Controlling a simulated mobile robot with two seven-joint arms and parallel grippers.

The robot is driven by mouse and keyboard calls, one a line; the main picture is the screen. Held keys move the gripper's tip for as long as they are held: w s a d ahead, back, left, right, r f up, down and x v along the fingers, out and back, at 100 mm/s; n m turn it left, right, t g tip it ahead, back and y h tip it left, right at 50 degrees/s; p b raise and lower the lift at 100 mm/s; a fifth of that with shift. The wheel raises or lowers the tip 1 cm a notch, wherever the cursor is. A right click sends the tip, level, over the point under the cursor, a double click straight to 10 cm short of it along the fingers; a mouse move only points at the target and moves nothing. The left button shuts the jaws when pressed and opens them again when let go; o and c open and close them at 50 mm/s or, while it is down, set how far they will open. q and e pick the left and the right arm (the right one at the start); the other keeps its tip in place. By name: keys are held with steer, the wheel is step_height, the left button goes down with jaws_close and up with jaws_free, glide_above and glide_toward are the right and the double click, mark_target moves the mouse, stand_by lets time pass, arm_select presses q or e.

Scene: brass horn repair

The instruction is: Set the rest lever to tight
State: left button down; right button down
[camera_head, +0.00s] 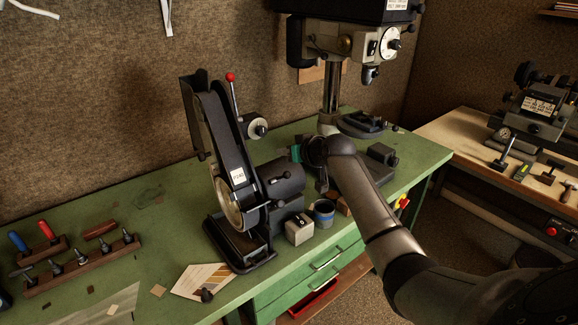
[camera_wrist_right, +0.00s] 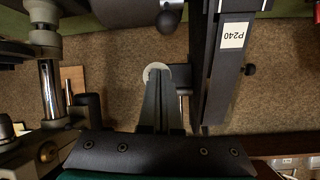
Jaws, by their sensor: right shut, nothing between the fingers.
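The belt grinder (camera_head: 238,174) stands on the green bench, with a red-knobbed lever (camera_head: 231,90) upright at its top. A short dark lever (camera_head: 284,178) shows on its motor side; I cannot tell whether this is the rest lever, nor its setting. The grinder's belt arm with the P240 label also shows in the right wrist view (camera_wrist_right: 232,40), right of my fingers. A dark ball knob (camera_wrist_right: 167,22) is ahead of them. My right gripper (camera_wrist_right: 159,76) is shut and empty, its tips overlapping a pale disc in that view. In the head view its fingers are hidden. My left gripper is not in view.
A drill press (camera_head: 330,85) stands behind my right arm. Wooden tool racks (camera_head: 82,266) are at left.

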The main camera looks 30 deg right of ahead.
mark_target(290, 175)
steer(key=shift+s+a+f+p, duration=0.15)
steer(key=shift+s+f+p, duration=0.2)
steer(key=shift+s+f, duration=0.35)
steer(key=shift+s+a+f+p, duration=0.15)
steer(key=shift+s+f+p, duration=0.15)
steer(key=shift+s+f, duration=0.35)
steer(key=shift+w+f, duration=0.1)
steer(key=shift+f, duration=0.05)
steer(key=s+f+t+b, duration=0.1)
steer(key=b, duration=0.3)
steer(key=f+t+b, duration=0.1)
steer(key=t+b, duration=0.1)
steer(key=b, duration=0.2)
steer(key=shift+s+d+f, duration=0.1)
steer(key=shift+s+f, duration=0.05)
steer(key=shift+s, duration=0.25)
steer(key=shift+s+f+t+b, duration=0.3)
steer(key=shift+s+b, duration=0.1)
steer(key=shift+b, duration=0.15)
steer(key=shift+r, duration=0.1)
